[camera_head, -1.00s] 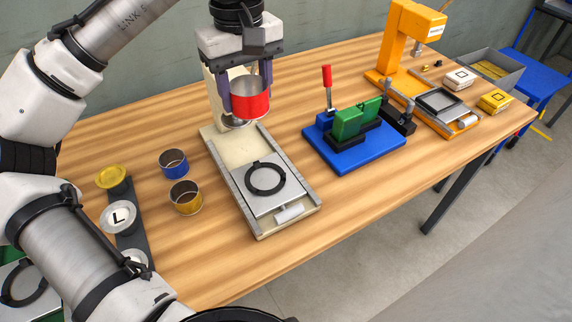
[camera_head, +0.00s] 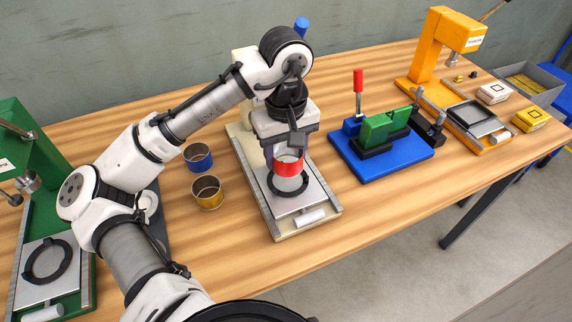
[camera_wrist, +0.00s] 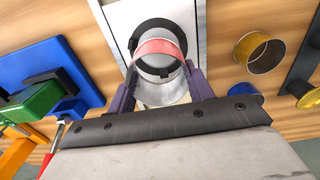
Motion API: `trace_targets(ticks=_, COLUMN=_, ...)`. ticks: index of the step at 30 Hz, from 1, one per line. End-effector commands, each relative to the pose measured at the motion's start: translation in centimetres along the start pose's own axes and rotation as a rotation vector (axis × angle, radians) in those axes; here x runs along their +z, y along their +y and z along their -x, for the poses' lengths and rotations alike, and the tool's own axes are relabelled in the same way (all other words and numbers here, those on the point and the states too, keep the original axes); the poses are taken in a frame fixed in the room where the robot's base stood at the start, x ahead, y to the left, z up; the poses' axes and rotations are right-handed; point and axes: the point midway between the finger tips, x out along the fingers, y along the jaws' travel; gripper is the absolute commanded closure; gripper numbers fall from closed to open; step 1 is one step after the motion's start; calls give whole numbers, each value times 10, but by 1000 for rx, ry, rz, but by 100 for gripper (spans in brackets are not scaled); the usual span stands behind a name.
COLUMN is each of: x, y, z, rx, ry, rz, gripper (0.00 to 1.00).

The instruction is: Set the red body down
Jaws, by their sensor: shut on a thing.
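The red body (camera_head: 288,166) is an open-ended can, red outside and bare metal inside. My gripper (camera_head: 286,158) is shut on it, one finger on each side, above the front slide of the cream press (camera_head: 245,150). The body is over the far part of a black ring (camera_head: 271,184) on the slide's pale plate (camera_head: 304,200). In the wrist view, the red body (camera_wrist: 160,48) is between the purple fingers, with the black ring (camera_wrist: 155,27) around it in the picture. I cannot tell whether it touches the plate. My gripper hides part of the press.
A blue can (camera_head: 198,158) and a yellow can (camera_head: 208,192) stand left of the press. A blue fixture (camera_head: 385,160) with a green block is at right. An orange press (camera_head: 430,60) is further right, a green press (camera_head: 30,220) at far left.

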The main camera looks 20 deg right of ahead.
Motion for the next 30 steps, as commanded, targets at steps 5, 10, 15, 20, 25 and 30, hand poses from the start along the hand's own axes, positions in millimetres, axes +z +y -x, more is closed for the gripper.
trace_targets(ticks=5, x=1, y=0, z=-23, rx=0, ry=-2, rz=-1, gripper=70)
trace_targets(ticks=10, x=0, y=0, z=-42, rx=0, ry=0, rz=-1, gripper=70)
trace_targets(ticks=15, x=0, y=0, z=-44, rx=0, ry=0, rz=-2, gripper=70)
trace_targets(ticks=20, x=0, y=0, z=-45, rx=0, ry=0, rz=-2, gripper=70)
trace_targets(ticks=25, x=0, y=0, z=-47, rx=0, ry=0, rz=-2, gripper=36)
trace_targets(ticks=30, x=0, y=0, z=-46, rx=0, ry=0, rz=-2, gripper=27)
